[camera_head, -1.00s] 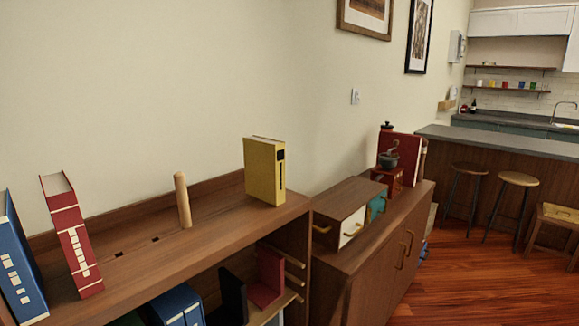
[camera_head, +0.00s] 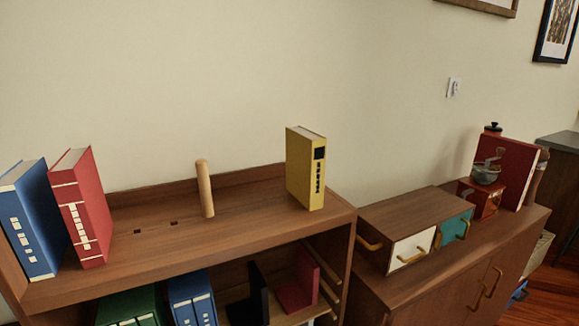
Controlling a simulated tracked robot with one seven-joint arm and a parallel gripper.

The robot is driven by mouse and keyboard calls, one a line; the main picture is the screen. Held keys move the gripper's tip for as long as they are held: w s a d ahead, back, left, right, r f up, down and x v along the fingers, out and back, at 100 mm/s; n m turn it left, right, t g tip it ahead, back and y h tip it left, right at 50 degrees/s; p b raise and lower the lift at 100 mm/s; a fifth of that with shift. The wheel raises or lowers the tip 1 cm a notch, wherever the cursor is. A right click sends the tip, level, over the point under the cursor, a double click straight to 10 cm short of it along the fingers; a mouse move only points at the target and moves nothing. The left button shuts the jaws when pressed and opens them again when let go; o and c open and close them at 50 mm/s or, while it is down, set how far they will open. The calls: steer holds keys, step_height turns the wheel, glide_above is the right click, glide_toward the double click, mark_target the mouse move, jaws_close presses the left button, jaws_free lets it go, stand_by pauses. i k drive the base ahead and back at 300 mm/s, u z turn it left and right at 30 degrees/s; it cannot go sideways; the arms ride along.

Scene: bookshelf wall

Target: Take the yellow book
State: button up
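The yellow book (camera_head: 304,170) stands upright on the top of the wooden bookshelf (camera_head: 250,222), near its right end. Its spine, with a black label and dark lettering, faces right and toward me. Nothing touches it. My gripper is not in view.
A wooden peg (camera_head: 205,188) stands left of the yellow book. A red book (camera_head: 82,208) and a blue book (camera_head: 35,222) stand at the shelf's left end. A lower cabinet (camera_head: 420,285) with a small drawer box (camera_head: 412,222) and a coffee grinder (camera_head: 484,190) stands at right.

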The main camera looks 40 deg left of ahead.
mark_target(306, 150)
steer(key=u, duration=0.55)
steer(key=i, duration=1.05)
steer(key=u, duration=0.7)
steer(key=k, duration=0.9)
steer(key=u, duration=0.2)
steer(key=i, duration=0.9)
steer(key=z, duration=0.1)
